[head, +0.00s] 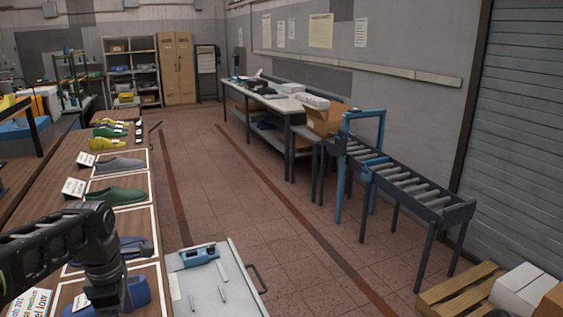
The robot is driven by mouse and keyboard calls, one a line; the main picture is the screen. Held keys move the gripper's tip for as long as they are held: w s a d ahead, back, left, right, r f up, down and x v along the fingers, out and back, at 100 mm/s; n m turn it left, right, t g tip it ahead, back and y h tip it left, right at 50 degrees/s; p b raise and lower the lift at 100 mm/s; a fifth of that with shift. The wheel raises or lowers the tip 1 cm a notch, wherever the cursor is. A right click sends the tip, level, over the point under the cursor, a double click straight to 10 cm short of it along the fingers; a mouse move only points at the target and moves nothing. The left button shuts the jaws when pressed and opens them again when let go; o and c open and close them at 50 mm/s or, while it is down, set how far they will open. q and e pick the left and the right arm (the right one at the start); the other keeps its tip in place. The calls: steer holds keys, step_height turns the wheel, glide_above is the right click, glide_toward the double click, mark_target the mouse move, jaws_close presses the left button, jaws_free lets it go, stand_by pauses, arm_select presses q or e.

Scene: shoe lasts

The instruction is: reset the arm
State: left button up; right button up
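My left arm comes in from the left edge in the head view, over the near part of the wooden table (150,272). Its dark links bend down and leave the picture at the bottom, so my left gripper is out of sight. My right arm and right gripper do not show. On the table, a grey shoe last (119,164) and a green shoe last (115,196) lie in white-outlined areas. A blue shoe last (135,246) and another blue shape (139,292) are partly hidden behind my arm. Yellow lasts (105,144) lie farther back.
A grey cart (240,290) with a blue device (198,257) stands right of the table. A roller conveyor (410,187) and workbench (262,103) line the right side. A pallet (455,292) and boxes (525,288) are at bottom right. The tiled aisle between is clear.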

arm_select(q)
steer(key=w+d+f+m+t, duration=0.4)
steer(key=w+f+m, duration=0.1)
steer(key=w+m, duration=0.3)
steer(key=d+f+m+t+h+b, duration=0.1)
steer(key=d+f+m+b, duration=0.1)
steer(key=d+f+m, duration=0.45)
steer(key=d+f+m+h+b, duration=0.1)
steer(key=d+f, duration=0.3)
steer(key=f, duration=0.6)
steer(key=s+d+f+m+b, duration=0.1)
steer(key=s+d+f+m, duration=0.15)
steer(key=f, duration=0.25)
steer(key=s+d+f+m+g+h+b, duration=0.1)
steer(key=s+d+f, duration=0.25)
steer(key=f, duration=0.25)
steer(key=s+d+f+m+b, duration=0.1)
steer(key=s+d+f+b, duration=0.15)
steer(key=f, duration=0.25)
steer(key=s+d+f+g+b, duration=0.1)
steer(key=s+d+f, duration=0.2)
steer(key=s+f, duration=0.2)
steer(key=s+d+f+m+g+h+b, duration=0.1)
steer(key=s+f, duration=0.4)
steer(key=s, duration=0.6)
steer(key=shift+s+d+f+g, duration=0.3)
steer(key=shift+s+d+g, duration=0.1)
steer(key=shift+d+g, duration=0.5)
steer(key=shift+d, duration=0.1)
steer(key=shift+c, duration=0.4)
